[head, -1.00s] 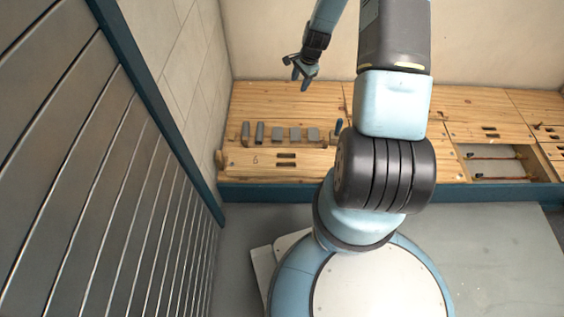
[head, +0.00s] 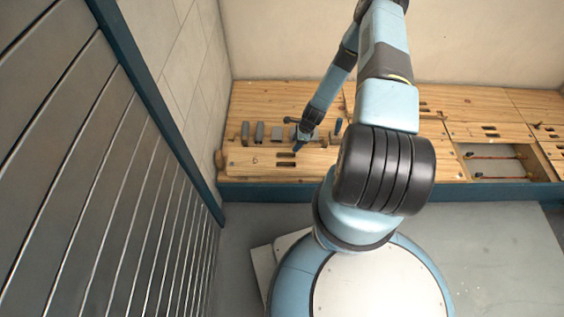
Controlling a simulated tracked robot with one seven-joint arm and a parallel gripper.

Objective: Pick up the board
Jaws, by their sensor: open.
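A light wooden board (head: 248,164) marked with a 6 and with two dark slots near its middle lies at the front left of the wooden deck in the head view. My gripper (head: 299,146) is open and points down just above the board's back edge, close to the slots. I cannot tell whether its fingertips touch the wood. Part of the board's right end is hidden behind my arm.
A row of small grey blocks (head: 260,131) stands behind the board. Other slotted panels (head: 490,102) make up the deck. An opening with copper pipes (head: 495,160) lies at the right. A grey slatted wall (head: 80,160) bounds the left.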

